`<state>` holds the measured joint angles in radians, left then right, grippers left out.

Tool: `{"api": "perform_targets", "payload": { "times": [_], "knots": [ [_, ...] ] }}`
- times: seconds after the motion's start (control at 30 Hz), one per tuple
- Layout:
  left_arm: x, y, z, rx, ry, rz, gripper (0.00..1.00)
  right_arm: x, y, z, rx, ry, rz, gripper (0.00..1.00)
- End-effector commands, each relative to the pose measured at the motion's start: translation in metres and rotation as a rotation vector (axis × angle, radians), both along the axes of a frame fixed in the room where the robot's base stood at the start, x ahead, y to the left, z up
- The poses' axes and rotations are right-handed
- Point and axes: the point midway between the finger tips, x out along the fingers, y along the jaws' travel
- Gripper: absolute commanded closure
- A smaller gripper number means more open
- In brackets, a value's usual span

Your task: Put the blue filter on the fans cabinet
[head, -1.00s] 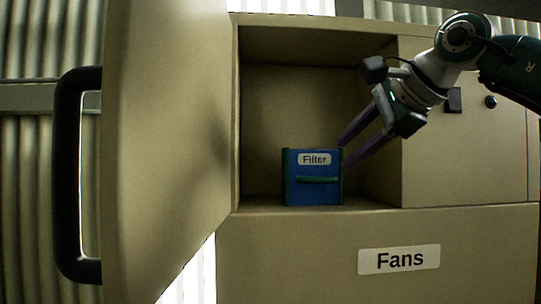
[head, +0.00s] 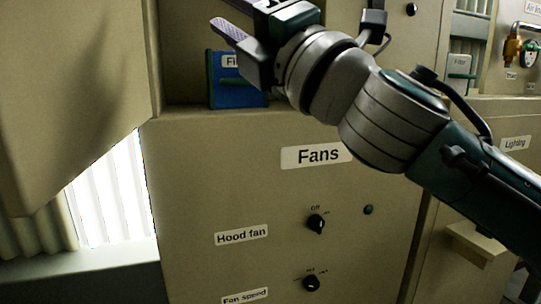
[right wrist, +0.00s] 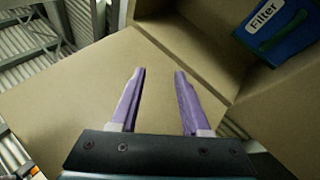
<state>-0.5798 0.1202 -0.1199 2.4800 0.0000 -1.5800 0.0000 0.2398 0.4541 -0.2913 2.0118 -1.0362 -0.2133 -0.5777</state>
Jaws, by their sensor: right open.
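The blue filter (head: 235,92), with green side edges and a white label, stands upright inside the open compartment of the fans cabinet (head: 190,190). My right arm partly covers it in the head view. My right gripper (head: 228,18) is open and empty, in front of the compartment, near the filter's top and apart from it. In the right wrist view its two purple fingers (right wrist: 159,72) are spread, facing the beige door panel. The filter also shows there at the upper right (right wrist: 285,48), outside the fingers. My left gripper is not in view.
The cabinet's door (head: 70,90) is open on the left. Knobs (head: 316,224) sit on the front below the Fans label (head: 317,155). A neighbouring cabinet on the right holds another item with a green handle (head: 461,68).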

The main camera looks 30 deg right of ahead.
Motion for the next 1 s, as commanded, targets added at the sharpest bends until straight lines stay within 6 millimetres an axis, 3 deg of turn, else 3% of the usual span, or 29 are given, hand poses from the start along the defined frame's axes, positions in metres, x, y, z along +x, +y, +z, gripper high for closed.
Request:
{"api": "perform_targets", "payload": {
  "times": [0.1,0.17,0.2,0.3,0.4,0.5,0.6,1.0],
  "knots": [
    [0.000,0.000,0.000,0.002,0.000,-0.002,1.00,-0.021,-0.055,-0.099,0.647,0.378,-0.133,0.54],
    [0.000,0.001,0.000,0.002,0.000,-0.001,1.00,-0.046,-0.069,-0.160,0.937,0.576,-0.235,0.54],
    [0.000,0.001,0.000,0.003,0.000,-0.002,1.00,-0.068,-0.073,-0.198,1.102,0.698,-0.308,0.54],
    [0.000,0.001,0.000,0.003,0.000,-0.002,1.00,-0.133,-0.064,-0.273,1.427,0.969,-0.503,0.54],
    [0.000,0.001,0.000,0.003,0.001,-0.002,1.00,-0.196,-0.046,-0.317,1.637,1.181,-0.682,0.54],
    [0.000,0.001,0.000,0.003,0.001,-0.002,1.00,-0.243,-0.029,-0.336,1.756,1.325,-0.818,0.54],
    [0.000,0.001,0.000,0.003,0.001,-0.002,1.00,-0.267,-0.020,-0.342,1.806,1.400,-0.891,0.54],
    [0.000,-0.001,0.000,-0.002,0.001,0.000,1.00,-0.274,-0.018,-0.344,1.815,1.419,-0.913,0.54]
  ]
}}
